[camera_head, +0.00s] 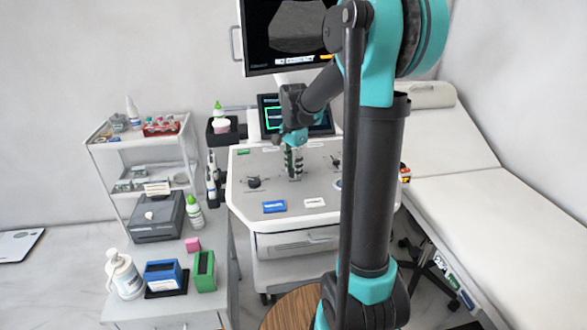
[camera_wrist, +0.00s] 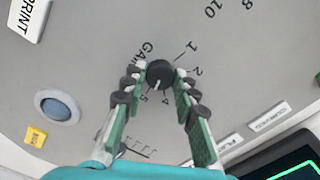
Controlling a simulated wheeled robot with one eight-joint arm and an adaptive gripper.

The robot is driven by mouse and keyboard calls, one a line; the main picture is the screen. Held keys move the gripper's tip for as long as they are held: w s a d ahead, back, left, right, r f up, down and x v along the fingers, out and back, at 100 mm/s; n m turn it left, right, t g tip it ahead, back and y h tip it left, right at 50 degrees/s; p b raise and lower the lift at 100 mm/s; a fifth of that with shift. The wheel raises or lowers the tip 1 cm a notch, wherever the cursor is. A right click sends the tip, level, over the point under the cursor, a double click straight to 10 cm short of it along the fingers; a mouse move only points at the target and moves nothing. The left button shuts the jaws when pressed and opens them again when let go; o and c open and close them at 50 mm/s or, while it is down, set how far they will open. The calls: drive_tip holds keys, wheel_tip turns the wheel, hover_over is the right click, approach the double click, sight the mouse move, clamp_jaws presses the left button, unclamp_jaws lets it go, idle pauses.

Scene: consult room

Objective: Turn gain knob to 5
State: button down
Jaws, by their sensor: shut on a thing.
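The gain knob (camera_wrist: 159,72) is a round dark knob with a white pointer mark, on the grey console panel (camera_wrist: 100,70). Part of a "GAIN" label shows beside it, with 1, 2, 4 and 5 around it; 3 does not show. The pointer faces down and slightly left in the wrist view, between 4 and 5. My gripper (camera_head: 292,175) reaches down onto the console, its fingertips (camera_wrist: 158,77) shut on the knob's two sides. In the head view my fingers hide this knob.
Two other dark knobs (camera_head: 254,183) (camera_head: 335,162) stand on either side of my gripper. A blue-grey round button (camera_wrist: 57,104) and a yellow label (camera_wrist: 36,136) lie left in the wrist view. A small screen (camera_head: 270,112) stands behind the panel, a large monitor (camera_head: 290,35) above.

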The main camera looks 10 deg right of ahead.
drive_tip(key=shift+m, duration=0.6)
drive_tip(key=c, duration=1.2)
unclamp_jaws()
wheel_tip(320, 180, up, 12)
